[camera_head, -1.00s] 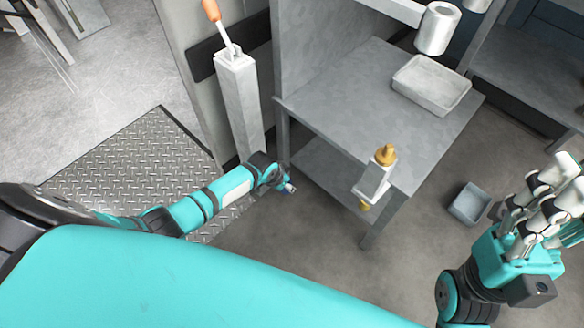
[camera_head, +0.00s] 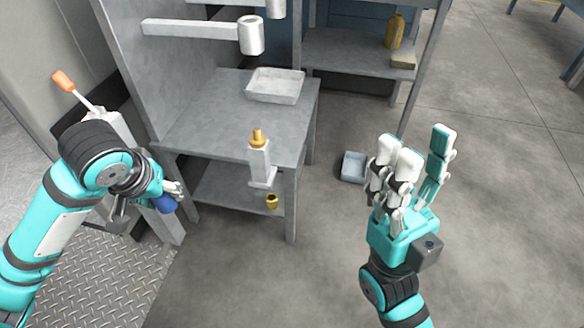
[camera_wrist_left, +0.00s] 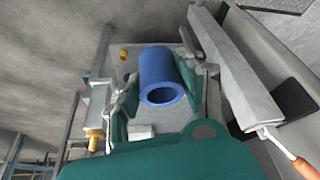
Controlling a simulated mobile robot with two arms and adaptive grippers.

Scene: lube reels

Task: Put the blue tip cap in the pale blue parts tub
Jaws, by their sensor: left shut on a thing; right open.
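The blue tip cap (camera_head: 163,204) is a short hollow cylinder. In the left wrist view the cap (camera_wrist_left: 161,76) sits between the fingers, its open end facing the camera. My left gripper (camera_head: 170,193) is shut on it, to the left of the grey bench. The pale blue parts tub (camera_head: 354,167) stands on the floor right of the bench, and its inside looks empty. My right gripper (camera_head: 410,165) is open and empty, raised with fingers up, just right of the tub in the picture.
The grey bench (camera_head: 205,115) carries a metal tray (camera_head: 275,86) and, at its front edge, a holder with a brass-tipped fitting (camera_head: 258,150). A post with an orange-handled lever (camera_head: 65,82) is near my left arm. Open floor (camera_head: 480,190) lies to the right.

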